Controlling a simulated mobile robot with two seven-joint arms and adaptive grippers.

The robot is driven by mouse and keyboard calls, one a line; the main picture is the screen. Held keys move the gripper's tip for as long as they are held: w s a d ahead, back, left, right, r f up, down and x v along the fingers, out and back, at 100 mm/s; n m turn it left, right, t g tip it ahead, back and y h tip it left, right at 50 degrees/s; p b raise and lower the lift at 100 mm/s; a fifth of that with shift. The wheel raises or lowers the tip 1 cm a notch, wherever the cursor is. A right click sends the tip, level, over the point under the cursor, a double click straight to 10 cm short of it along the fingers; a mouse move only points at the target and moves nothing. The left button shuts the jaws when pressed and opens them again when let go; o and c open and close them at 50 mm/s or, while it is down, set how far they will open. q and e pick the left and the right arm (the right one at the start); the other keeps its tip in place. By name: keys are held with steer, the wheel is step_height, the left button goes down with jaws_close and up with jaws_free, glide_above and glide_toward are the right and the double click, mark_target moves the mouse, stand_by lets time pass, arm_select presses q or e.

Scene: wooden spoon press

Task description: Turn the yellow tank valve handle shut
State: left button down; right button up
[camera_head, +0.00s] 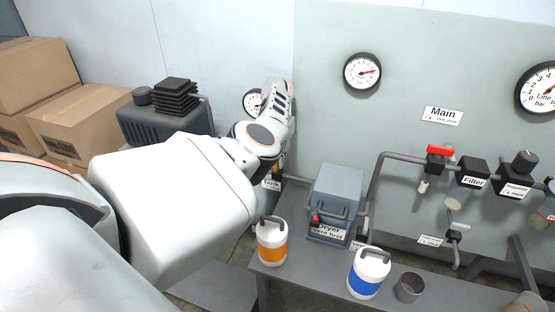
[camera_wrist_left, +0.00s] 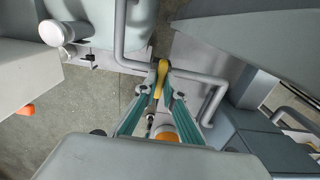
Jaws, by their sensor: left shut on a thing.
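The yellow tank valve handle (camera_wrist_left: 161,76) shows in the left wrist view as a narrow lever on grey piping. My left gripper (camera_wrist_left: 160,95) has its two teal fingers on either side of the handle and is shut on it. In the head view the left gripper (camera_head: 276,172) is mostly hidden behind my wrist, just above the tank label (camera_head: 271,184). Only a trace of yellow shows there, so the handle's angle is hard to tell from the head. My right gripper is in neither view.
A grey dryer box (camera_head: 338,193) stands on the bench right of the gripper. An orange-banded canister (camera_head: 271,243), a blue-banded canister (camera_head: 368,275) and a grey cup (camera_head: 409,287) stand in front. A red-handled valve (camera_head: 440,151) is on the wall panel. Cardboard boxes (camera_head: 80,122) are at left.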

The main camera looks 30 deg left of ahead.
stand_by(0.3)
arm_select(q)
steer(key=c, duration=2.1)
jaws_free()
steer(key=shift+c, duration=0.2)
steer(key=shift+r, duration=0.1)
step_height(320, 180, up, 12)
